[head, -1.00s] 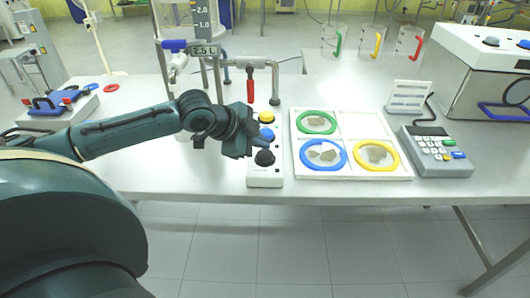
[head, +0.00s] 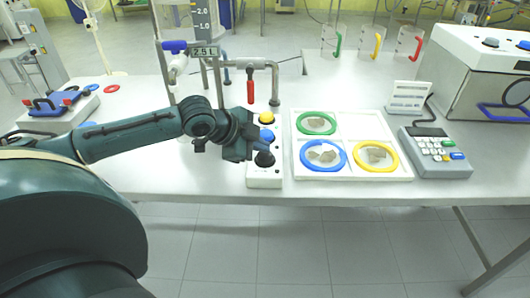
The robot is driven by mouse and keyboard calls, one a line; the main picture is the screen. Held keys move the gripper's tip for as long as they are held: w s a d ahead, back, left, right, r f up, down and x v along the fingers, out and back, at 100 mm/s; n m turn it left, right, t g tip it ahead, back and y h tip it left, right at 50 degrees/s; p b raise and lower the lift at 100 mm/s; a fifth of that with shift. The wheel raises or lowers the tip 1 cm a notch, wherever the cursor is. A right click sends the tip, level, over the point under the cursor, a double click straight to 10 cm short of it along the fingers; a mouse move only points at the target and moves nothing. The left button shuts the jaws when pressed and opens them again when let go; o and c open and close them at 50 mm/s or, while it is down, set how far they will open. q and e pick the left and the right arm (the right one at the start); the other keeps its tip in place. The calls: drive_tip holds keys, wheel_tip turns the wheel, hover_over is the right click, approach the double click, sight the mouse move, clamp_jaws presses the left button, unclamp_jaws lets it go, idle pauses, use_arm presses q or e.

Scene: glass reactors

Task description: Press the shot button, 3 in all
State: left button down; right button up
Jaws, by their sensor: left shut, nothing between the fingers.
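A narrow white control box (head: 262,180) stands at the front edge of the bench. Along its top are a yellow button (head: 274,101), blue buttons (head: 267,118) and, nearest me, a black knob (head: 265,158). I cannot read a label that marks the shot button. My left gripper (head: 262,145) is shut and empty. It reaches in from the left, low over the box, with its tips between the nearer blue button and the black knob. I cannot tell whether it touches either; it partly hides the box's left side. My right gripper is not in view.
Right of the box is a white tray (head: 345,174) with green, blue and yellow rings. A keypad (head: 436,152) is farther right. A glass vessel frame with a 2.5 L sign (head: 205,52) and a red-handled valve (head: 250,92) stand behind the box.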

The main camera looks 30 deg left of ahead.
sight(261, 156)
use_arm(q)
drive_tip(key=shift+f, duration=0.55)
idle(0.9)
drive_tip(key=shift+r+p, duration=0.9)
drive_tip(key=shift+p, duration=0.3)
wheel_tip(261, 156, up, 5)
drive_tip(key=p, duration=0.6)
drive_tip(key=shift+r, duration=0.1)
idle(1.9)
